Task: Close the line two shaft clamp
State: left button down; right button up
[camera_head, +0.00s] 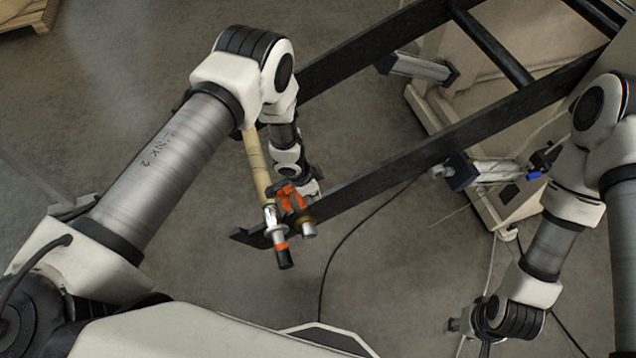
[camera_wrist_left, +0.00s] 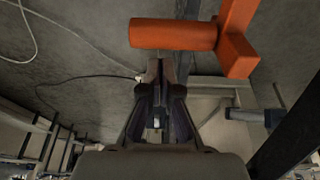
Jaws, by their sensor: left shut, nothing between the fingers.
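The orange shaft clamp (camera_head: 290,197) sits near the end of a dark rail, by a tan shaft (camera_head: 256,160) with a metal end and a black tip. In the left wrist view the clamp's orange handle (camera_wrist_left: 172,34) and an orange block (camera_wrist_left: 238,45) cross the top. My left gripper (camera_wrist_left: 158,72) is shut and empty, its fingertips just below the orange handle in that picture. Whether they touch it I cannot tell. In the head view the clamp partly hides this gripper. My right gripper (camera_head: 468,322) is at the bottom right, small and partly hidden by its wrist.
Two long dark rails (camera_head: 430,155) run toward the upper right, joined by crossbars. A grey cylinder (camera_head: 418,68) is mounted at the far rail, and a beige machine frame (camera_head: 480,205) stands behind. Dark cables lie on the floor.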

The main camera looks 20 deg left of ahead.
pick_arm(q)
jog(key=shift+s+a+r+p, duration=0.1)
jog(key=shift+s+a+p, duration=0.2)
jog(key=shift+s+a, duration=0.5)
jog(key=shift+w, duration=0.15)
jog(key=shift+a, duration=0.1)
